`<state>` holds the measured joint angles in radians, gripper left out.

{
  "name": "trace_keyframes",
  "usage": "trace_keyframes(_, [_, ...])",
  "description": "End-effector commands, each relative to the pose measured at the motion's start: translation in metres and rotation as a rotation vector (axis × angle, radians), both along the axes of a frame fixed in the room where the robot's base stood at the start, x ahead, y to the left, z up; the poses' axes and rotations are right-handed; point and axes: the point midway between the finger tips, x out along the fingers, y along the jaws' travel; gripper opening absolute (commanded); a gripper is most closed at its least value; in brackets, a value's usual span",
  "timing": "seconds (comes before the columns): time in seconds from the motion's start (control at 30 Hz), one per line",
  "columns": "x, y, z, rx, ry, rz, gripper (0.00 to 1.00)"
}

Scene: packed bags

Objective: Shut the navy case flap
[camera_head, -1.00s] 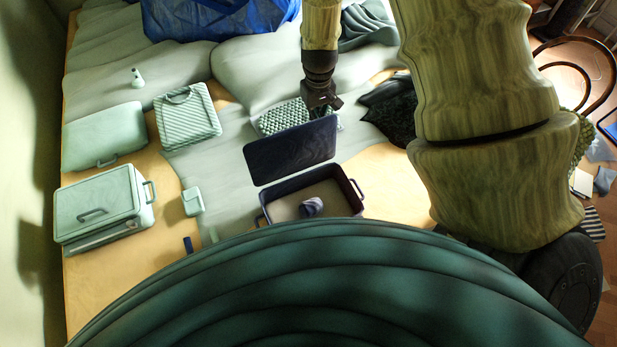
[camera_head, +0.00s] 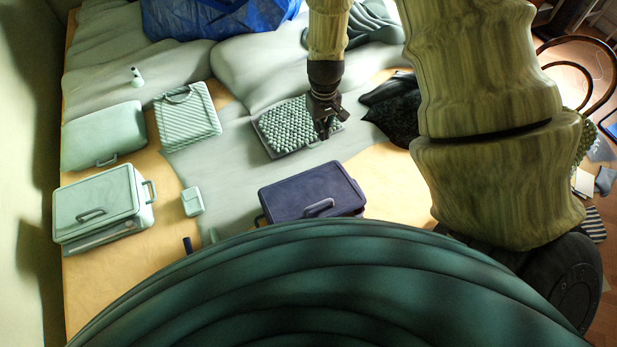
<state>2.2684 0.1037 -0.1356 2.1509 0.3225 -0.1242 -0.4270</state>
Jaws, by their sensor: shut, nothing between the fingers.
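The navy case (camera_head: 290,196) stands near the front middle of the bed-like surface, close to my own body's dark green curve. Its flap lies flat over the box, with a grey-violet handle on its front side. The inside of the case is hidden. My gripper (camera_head: 325,132) is shut and empty. In the picture it is above and behind the case, over the edge of the grey bumpy-topped piece, apart from the flap.
The grey bumpy piece (camera_head: 288,127) lies behind the case. Mint cases (camera_head: 100,205) and (camera_head: 104,136), a striped bag (camera_head: 187,116) and a small mint box (camera_head: 192,201) lie left. A black crumpled cloth (camera_head: 392,107) lies right. A blue bag (camera_head: 215,15) is at the back.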

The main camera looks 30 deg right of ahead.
Motion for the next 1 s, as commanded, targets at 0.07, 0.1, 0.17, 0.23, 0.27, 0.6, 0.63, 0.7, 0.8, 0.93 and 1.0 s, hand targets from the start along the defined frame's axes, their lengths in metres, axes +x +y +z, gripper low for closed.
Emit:
trace_keyframes(0.07, [0.001, 0.0, 0.001, -0.001, -0.001, 0.001, 0.0])
trace_keyframes(0.1, [0.001, 0.0, 0.002, -0.001, -0.002, 0.001, 0.0])
trace_keyframes(0.17, [0.002, 0.0, 0.002, -0.001, -0.002, 0.002, 0.0])
trace_keyframes(0.23, [0.002, 0.0, 0.002, -0.001, -0.003, 0.002, 0.0])
trace_keyframes(0.27, [0.002, 0.0, 0.002, -0.001, -0.003, 0.002, 0.0])
trace_keyframes(0.6, [0.003, 0.0, 0.005, -0.002, -0.004, 0.002, 0.0])
trace_keyframes(0.63, [0.003, 0.0, 0.006, -0.002, -0.004, 0.003, 0.0])
trace_keyframes(0.7, [0.003, 0.0, 0.01, -0.002, -0.004, 0.003, 0.0])
trace_keyframes(0.8, [0.003, 0.0, 0.017, -0.002, -0.004, 0.003, 0.0])
trace_keyframes(0.93, [0.002, 0.0, 0.027, -0.002, -0.004, 0.003, 0.0])
trace_keyframes(1.0, [0.002, 0.0, 0.033, -0.002, -0.004, 0.002, 0.0])
